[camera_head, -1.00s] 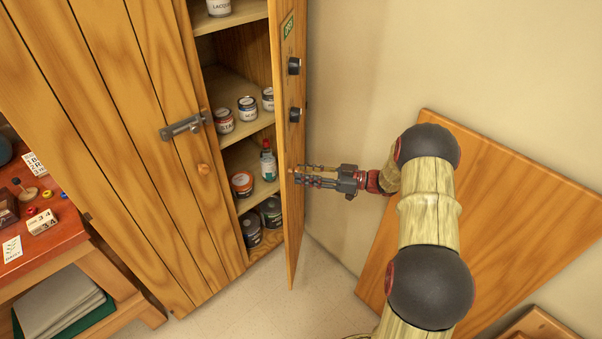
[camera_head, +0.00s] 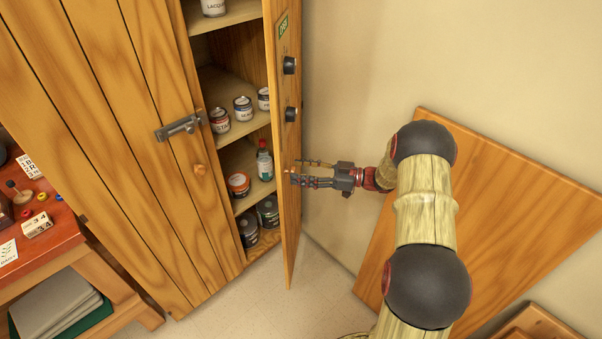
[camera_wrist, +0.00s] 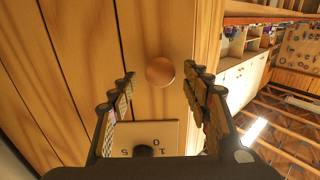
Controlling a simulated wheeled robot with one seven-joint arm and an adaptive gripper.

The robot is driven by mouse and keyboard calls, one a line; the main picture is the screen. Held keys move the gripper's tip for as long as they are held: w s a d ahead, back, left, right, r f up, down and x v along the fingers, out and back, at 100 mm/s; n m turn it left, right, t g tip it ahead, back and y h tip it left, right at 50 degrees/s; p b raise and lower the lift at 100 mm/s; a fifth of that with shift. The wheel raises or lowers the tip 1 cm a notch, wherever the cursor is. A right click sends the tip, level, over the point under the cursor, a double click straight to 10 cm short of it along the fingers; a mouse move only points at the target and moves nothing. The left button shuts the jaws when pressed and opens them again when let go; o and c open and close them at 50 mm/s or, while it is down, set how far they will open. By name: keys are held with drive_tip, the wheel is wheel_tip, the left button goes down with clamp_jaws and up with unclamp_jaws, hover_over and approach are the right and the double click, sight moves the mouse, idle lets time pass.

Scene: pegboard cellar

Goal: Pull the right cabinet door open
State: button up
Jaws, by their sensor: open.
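The right cabinet door (camera_head: 287,140) stands swung out, seen nearly edge-on, with the shelves showing to its left. It carries a green label and two dark knobs (camera_head: 290,114). My gripper (camera_head: 291,173) is at the door's right side, by a small round wooden knob (camera_head: 290,170). In the wrist view, the wooden knob (camera_wrist: 160,71) sits between and just beyond the tips of my open fingers (camera_wrist: 158,77), with no visible contact. A pale plate with a dark dial (camera_wrist: 146,150) lies behind the fingers.
The left cabinet door (camera_head: 140,110) is closed, with a metal latch (camera_head: 180,127). Several cans stand on the shelves, with a green bottle (camera_head: 265,160). A red-topped bench (camera_head: 45,245) is at the left. A wooden panel (camera_head: 520,210) leans against the wall at the right.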

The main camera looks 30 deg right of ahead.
wheel_tip(320, 180, up, 9)
idle(0.4)
drive_tip(key=shift+r, duration=0.1)
